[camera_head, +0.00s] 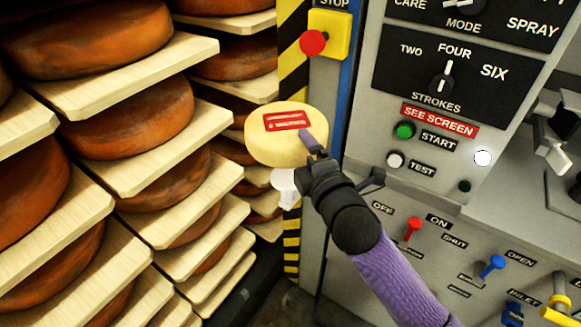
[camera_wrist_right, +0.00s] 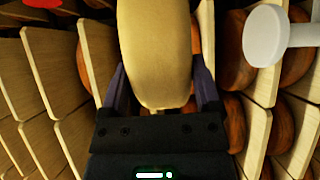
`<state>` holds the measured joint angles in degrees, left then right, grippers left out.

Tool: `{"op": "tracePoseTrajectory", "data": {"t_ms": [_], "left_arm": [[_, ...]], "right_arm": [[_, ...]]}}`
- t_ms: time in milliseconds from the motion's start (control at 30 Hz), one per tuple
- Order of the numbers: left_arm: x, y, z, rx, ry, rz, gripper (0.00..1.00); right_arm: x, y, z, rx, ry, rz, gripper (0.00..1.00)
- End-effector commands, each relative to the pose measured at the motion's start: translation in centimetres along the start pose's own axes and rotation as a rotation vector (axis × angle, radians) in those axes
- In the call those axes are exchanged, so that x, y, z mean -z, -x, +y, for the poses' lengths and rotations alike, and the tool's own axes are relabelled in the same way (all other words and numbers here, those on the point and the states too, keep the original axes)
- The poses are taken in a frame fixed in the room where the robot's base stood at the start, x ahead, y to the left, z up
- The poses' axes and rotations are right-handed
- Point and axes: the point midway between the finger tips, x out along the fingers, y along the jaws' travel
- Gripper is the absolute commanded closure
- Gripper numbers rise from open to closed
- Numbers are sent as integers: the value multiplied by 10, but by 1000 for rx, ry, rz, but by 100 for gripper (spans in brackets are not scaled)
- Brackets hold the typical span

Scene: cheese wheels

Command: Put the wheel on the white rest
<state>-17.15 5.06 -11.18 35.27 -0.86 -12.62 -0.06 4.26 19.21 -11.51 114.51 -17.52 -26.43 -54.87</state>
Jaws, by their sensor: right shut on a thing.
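A pale yellow cheese wheel (camera_head: 287,148) with a red label on top is held by my right gripper (camera_head: 309,150) in front of the machine. In the right wrist view, the wheel (camera_wrist_right: 157,50) sits between the two purple fingers of the gripper (camera_wrist_right: 162,88). The white rest (camera_head: 287,181) shows partly below the wheel in the head view; the wheel hides some of it. In the right wrist view the round white rest (camera_wrist_right: 267,36) stands to the right, apart from the wheel. My left gripper is out of view.
Shelves with wooden boards (camera_head: 130,80) carry several brown wheels (camera_head: 140,118) on the left. A control panel (camera_head: 440,190) with knobs, buttons and levers stands on the right. A red stop button (camera_head: 313,42) on a yellow box is above the wheel.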

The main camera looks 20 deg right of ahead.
Motion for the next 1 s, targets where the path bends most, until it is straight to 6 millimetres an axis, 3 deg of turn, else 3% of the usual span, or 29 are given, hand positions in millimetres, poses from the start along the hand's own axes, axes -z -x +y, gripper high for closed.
{"op": "tracePoseTrajectory", "data": {"t_ms": [33,100,333,500,867,900,967,1000], "left_arm": [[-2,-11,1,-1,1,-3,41],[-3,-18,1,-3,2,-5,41],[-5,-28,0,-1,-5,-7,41],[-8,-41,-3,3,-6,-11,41],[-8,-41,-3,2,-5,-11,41],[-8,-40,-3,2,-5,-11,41],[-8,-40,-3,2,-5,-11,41],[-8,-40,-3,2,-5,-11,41]], "right_arm": [[0,0,-18,1,-3,0,100],[0,0,-33,0,-4,1,100],[1,0,-56,-4,-1,1,100],[1,0,-85,-2,-3,1,100],[1,0,-86,-5,-1,2,100],[1,1,-88,2,-1,1,11],[1,1,-87,2,-1,1,0],[1,1,-87,2,-1,1,0]]}}
